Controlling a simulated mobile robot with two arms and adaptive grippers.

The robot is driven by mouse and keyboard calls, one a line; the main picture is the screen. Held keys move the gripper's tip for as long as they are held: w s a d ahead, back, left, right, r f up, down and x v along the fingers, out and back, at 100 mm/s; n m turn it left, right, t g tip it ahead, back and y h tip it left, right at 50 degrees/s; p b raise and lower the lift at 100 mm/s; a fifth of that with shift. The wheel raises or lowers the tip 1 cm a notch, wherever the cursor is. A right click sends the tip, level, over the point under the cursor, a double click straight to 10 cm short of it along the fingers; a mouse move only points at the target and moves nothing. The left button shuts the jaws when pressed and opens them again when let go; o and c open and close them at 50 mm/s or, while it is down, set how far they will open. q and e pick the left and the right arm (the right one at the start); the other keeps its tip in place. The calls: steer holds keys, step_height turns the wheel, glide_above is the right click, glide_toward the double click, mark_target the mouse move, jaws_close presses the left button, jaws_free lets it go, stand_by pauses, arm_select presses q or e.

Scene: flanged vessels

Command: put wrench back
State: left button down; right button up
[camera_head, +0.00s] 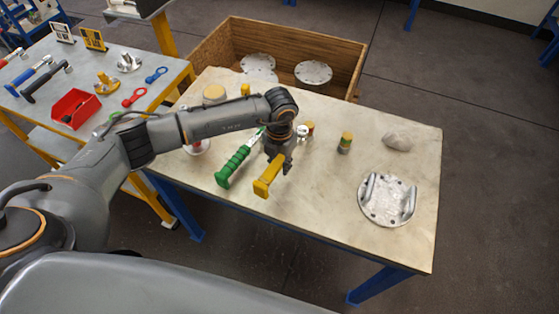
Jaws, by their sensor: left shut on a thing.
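My left gripper (284,165) is over the near part of the pale worktable (310,203), pointing down. It is shut on a yellow wrench (267,178), whose blocky handle end sticks out toward the lower left. The wrench's other end is hidden by the gripper. I cannot tell whether the wrench touches the tabletop. A green-handled tool (235,165) with a silver shaft lies just left of the gripper, partly covered by my arm. My right gripper is not in view.
A flanged disc with two upright plates (387,200), a grey lump (397,141) and a small banded cylinder (345,142) stand at right. A wooden crate (345,50) holds flanges behind. The left bench (50,125) carries a red bin (75,108), a red ring wrench (134,97) and a blue one (156,75).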

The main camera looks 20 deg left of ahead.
mark_target(279, 184)
arm_select(q)
step_height(279, 184, down, 6)
steer(key=b, duration=0.4)
steer(key=shift+f, duration=0.1)
steer(key=shift+f+b, duration=0.5)
steer(key=shift+b, duration=0.1)
steer(key=c, duration=1)
jaws_free()
steer(key=o, duration=0.5)
steer(key=shift+f, duration=0.1)
steer(key=shift+o, duration=0.2)
